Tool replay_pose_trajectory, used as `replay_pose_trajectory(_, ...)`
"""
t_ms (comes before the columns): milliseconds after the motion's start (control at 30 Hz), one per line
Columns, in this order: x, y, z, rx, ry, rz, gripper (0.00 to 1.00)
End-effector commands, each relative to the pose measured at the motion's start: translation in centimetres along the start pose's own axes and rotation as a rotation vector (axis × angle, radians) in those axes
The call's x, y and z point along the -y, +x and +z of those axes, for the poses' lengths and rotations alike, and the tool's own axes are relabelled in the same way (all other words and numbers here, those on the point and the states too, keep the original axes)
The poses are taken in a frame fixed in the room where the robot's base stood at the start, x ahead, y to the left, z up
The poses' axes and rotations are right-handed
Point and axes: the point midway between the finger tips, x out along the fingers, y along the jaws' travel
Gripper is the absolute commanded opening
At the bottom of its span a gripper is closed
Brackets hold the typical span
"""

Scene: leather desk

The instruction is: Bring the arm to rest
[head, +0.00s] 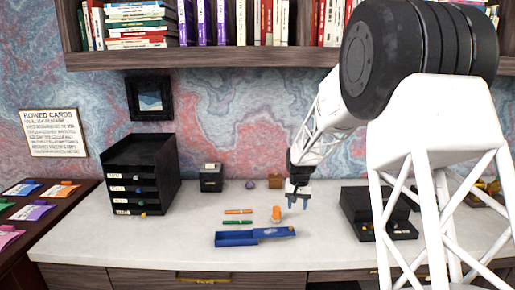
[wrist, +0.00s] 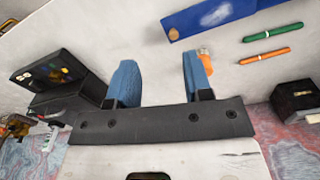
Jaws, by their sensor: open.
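My gripper (head: 298,202) hangs above the white desk, right of a small orange object (head: 276,214) and up and right of a blue tray (head: 235,239). In the wrist view its two blue fingers are wide apart with nothing between them, so my gripper (wrist: 157,75) is open and empty. The orange object (wrist: 205,57) is partly hidden behind the right finger there. The arm reaches in from the right of the head view.
An orange pen (head: 238,211) and a green pen (head: 238,222) lie behind the tray. A black drawer stack (head: 140,172) stands left, a small black box (head: 211,178) at the back. A black organizer (head: 365,205) stands right. A bookshelf (head: 200,58) hangs above.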

Motion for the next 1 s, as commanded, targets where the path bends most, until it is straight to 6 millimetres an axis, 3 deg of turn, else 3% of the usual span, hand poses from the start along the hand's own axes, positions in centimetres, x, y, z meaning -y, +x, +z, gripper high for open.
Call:
replay_pose_trajectory(100, -0.7, -2.4, 2.3, -0.012, -0.007, -0.002, 0.46)
replay_pose_trajectory(433, -2.4, -8.0, 8.8, -0.040, -0.027, -0.005, 0.46)
replay_pose_trajectory(1000, -5.4, -14.7, 21.1, -0.088, -0.063, -0.010, 0.46)
